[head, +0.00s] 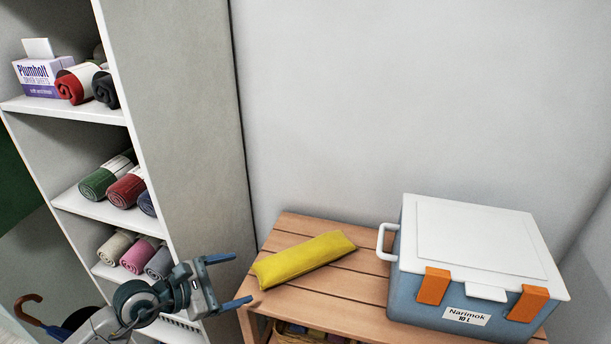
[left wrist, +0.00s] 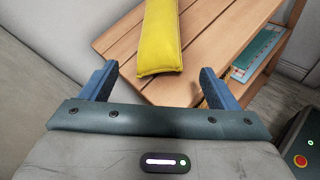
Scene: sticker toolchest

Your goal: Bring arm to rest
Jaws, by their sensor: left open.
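My left gripper (head: 230,282) is at the lower left of the head view, with its two blue fingers spread apart and nothing between them. It is just left of the wooden slatted table (head: 340,286). In the left wrist view the open fingers (left wrist: 155,88) point toward the table's edge. A yellow pouch (head: 304,260) lies on the table, beyond the fingertips and apart from them; it also shows in the left wrist view (left wrist: 160,38). My right gripper is not in view.
A blue chest (head: 440,296) with a white lid and orange latches stands on the table's right side. A white shelf unit (head: 190,130) with rolled towels stands at the left. An umbrella (head: 28,310) is at the lower left. A low shelf under the table holds items.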

